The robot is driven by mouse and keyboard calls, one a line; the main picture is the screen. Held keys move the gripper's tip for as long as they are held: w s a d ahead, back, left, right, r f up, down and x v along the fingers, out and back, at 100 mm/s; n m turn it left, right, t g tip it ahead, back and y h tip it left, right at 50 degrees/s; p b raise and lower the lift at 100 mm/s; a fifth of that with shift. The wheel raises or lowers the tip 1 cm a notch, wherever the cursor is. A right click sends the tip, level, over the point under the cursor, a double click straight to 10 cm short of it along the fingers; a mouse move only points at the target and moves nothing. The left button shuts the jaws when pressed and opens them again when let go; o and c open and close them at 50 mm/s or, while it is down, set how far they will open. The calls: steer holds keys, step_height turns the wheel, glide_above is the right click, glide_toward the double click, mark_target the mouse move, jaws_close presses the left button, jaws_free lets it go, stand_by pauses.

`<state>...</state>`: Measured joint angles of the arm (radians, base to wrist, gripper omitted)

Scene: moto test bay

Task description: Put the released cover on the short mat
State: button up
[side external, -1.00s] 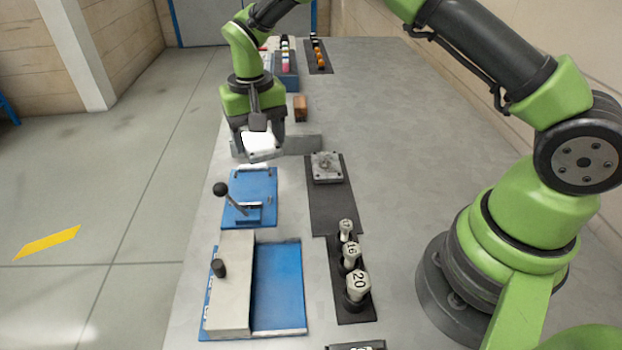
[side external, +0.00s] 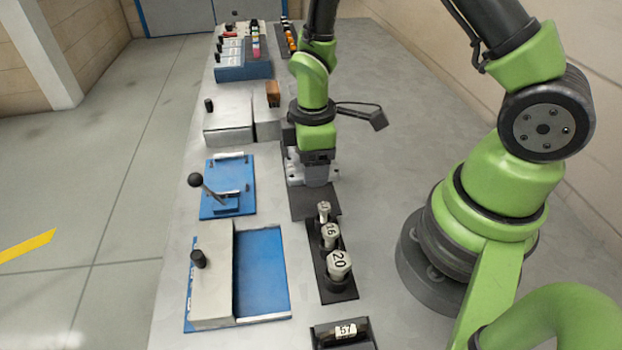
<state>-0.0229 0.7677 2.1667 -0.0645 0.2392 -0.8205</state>
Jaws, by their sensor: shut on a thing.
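My gripper (side external: 314,166) points down over the back part of a dark mat (side external: 316,205) in the middle of the bench. It is shut on the pale grey cover (side external: 318,178), which shows only in part under the jaws. The cover is low over the mat; I cannot tell whether it touches. A grey metal piece with corner lugs was on this mat earlier; the gripper hides where it and the cover part. The blue clamp plate (side external: 210,206), with its black-knobbed lever, lies to the left and carries no cover.
Several numbered knobs (side external: 331,236) stand on a dark strip just in front. A grey block on a blue base (side external: 264,275) lies front left. The bench right of the gripper is clear.

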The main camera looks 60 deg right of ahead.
mark_target(312, 194)
steer(key=shift+f, duration=2.65)
steer(key=shift+f, duration=0.15)
steer(key=o, duration=1)
